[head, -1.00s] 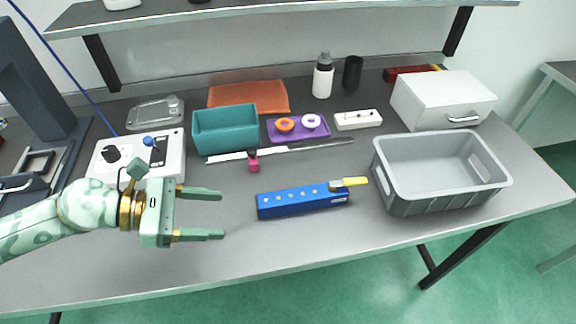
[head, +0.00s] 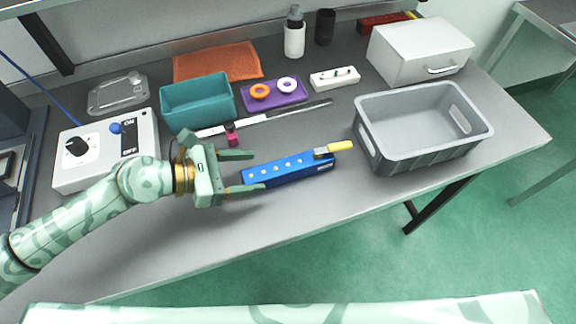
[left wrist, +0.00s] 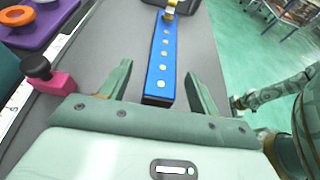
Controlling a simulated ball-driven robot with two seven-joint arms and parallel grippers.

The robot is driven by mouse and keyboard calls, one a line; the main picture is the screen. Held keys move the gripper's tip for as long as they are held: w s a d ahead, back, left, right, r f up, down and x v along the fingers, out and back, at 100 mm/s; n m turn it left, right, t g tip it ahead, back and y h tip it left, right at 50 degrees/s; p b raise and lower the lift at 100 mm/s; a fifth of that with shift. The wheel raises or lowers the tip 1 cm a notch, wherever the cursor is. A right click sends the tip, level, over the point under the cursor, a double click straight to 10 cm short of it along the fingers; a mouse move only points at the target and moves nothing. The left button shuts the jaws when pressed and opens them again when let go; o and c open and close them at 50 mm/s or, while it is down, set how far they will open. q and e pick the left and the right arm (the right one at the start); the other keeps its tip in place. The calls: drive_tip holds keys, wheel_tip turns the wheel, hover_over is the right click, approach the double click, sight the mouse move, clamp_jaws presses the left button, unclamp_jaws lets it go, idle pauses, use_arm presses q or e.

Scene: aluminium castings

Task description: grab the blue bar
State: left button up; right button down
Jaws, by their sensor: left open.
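The blue bar (head: 288,170) lies on the grey table, with a row of several small yellowish dots and a yellow-handled piece (head: 333,148) at its right end. In the left wrist view the bar (left wrist: 162,60) runs away from me, its near end between the fingertips. My left gripper (head: 258,171) is open at the bar's left end, its fingers on either side and apart from it as far as I can see. It also shows in the left wrist view (left wrist: 160,85). My right gripper is not in view.
A grey crate (head: 420,152) stands right of the bar. A teal bin (head: 200,108), a purple tray (head: 273,103), a long metal strip (head: 290,112) and a pink-and-black item (head: 231,135) lie behind. A white control box (head: 105,150) is at left. The front table strip is clear.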

sight(256, 174)
use_arm(q)
drive_tip(key=x, duration=0.4)
drive_tip(key=shift+s+d+f, duration=0.1)
drive_tip(key=shift+d+f, duration=0.1)
drive_tip(key=shift+f, duration=0.25)
drive_tip(key=c, duration=1.3)
